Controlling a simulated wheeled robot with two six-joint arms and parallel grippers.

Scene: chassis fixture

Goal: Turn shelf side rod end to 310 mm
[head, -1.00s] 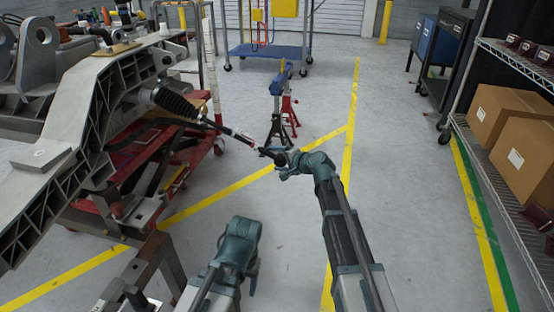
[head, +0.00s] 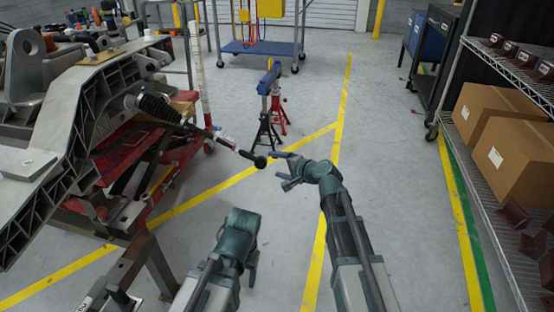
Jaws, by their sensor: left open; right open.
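The shelf side rod end (head: 260,161) is a dark round joint at the tip of a thin rod. The rod (head: 222,141) runs out from a black ribbed boot (head: 158,107) on the grey chassis frame (head: 88,100) at the left. It slopes down to the right, with a pale label near its outer part. My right gripper (head: 279,167) is just right of the rod end, open, with a small gap between its fingers and the joint. My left gripper (head: 252,266) is open and empty, low in the head view, well below the rod. Its fingers are partly hidden by its wrist.
A red cart (head: 125,160) stands under the frame. Black and red jack stands (head: 267,128) are behind the rod end. A wire shelf (head: 500,225) with cardboard boxes (head: 515,155) lines the right side. The floor between is clear, with yellow lines.

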